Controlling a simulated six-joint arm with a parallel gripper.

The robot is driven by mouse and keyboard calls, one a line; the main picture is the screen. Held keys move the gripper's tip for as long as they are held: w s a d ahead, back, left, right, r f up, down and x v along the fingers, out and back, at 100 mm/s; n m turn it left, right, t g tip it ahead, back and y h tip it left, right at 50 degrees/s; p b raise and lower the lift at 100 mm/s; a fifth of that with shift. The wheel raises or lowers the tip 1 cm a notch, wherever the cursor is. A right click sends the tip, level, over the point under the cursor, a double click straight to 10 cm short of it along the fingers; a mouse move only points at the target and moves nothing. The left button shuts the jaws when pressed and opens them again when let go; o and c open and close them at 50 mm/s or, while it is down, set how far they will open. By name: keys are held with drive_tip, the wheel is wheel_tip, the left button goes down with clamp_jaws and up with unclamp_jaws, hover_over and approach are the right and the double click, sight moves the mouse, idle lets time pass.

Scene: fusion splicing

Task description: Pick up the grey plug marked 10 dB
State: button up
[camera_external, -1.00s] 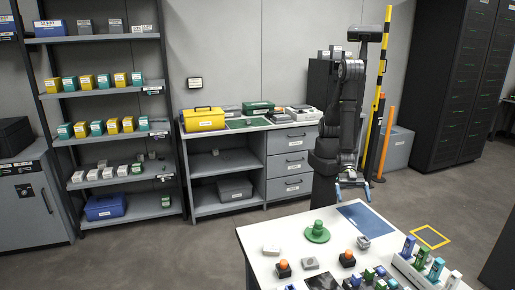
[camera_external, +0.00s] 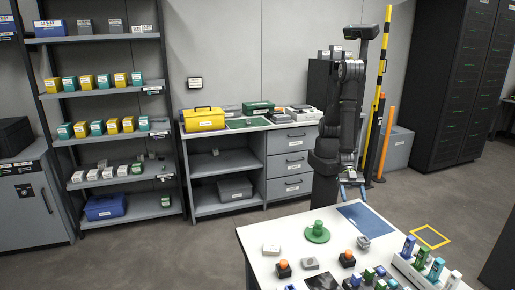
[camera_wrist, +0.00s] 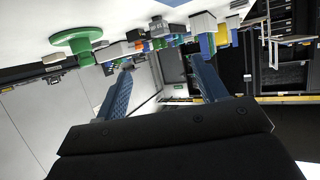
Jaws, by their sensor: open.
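I cannot read a 10 dB mark on anything. A small grey piece (camera_external: 363,242) lies by the near edge of the blue mat (camera_external: 368,219), and a grey block (camera_external: 310,263) lies farther left on the white table; I cannot tell whether either is the plug. My gripper (camera_external: 352,192) is over the far edge of the table, beyond both pieces, open with nothing between its fingers. In the wrist view my two blue fingers (camera_wrist: 160,64) are apart, and the tabletop objects appear upside down beyond them.
A green round-based piece (camera_external: 318,232) stands left of the mat. Orange-topped black blocks (camera_external: 283,268) and a white rack of coloured pieces (camera_external: 408,264) are nearer. The blue mat is bare. A yellow floor frame (camera_external: 431,237) is right of the table.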

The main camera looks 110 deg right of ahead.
drive_tip(key=shift+c, duration=0.7)
drive_tip(key=w+a, duration=0.1)
drive_tip(key=w+a+h, duration=0.1)
drive_tip(key=a, duration=0.1)
drive_tip(key=w+a+h, duration=0.1)
drive_tip(key=shift+a+f+g, duration=0.25)
drive_tip(key=shift+a+g, duration=0.05)
drive_tip(key=shift+a, duration=0.1)
drive_tip(key=w+a+r+n+g+h, duration=0.1)
drive_tip(key=w+a+r+h, duration=0.1)
drive_tip(key=a, duration=0.2)
drive_tip(key=n+g+h, duration=0.2)
drive_tip(key=g+h, duration=0.1)
drive_tip(key=h, duration=0.1)
approach(364, 241)
drive_tip(key=x, duration=0.4)
drive_tip(key=shift+s+a, duration=0.1)
drive_tip(key=shift+a, duration=0.05)
drive_tip(key=shift+x, duration=2.65)
drive_tip(key=c, duration=1)
